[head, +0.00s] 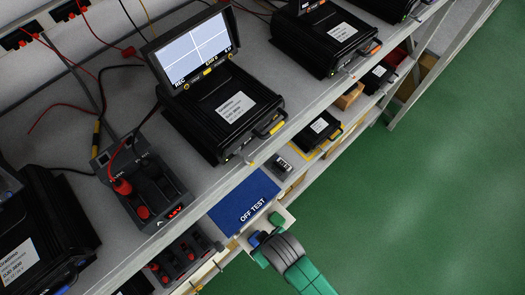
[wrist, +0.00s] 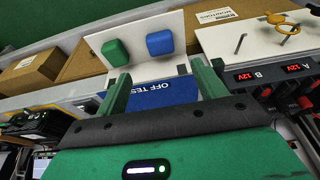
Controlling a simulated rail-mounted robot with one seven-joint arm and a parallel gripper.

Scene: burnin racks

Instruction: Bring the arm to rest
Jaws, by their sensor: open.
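My gripper (wrist: 160,85) is open in the wrist view, with two green fingers apart and nothing between them. The blue OFF TEST mat (wrist: 172,90) shows beyond the fingers. In the head view my green and grey arm reaches in from the bottom, and its end is beside the front edge of the OFF TEST mat (head: 240,203). A white plate (wrist: 130,38) with a green pad (wrist: 116,52) and a blue pad (wrist: 160,43) stands beyond the fingers; I cannot tell whether they touch it. The fingertips are hard to make out in the head view.
A black unit with a lit screen (head: 195,55) stands on the upper shelf, with a red-plugged dock (head: 148,190) to its left. Another black unit (head: 325,38) is at the right. Smaller units (head: 315,130) sit on the lower shelf. The green floor (head: 430,190) is clear.

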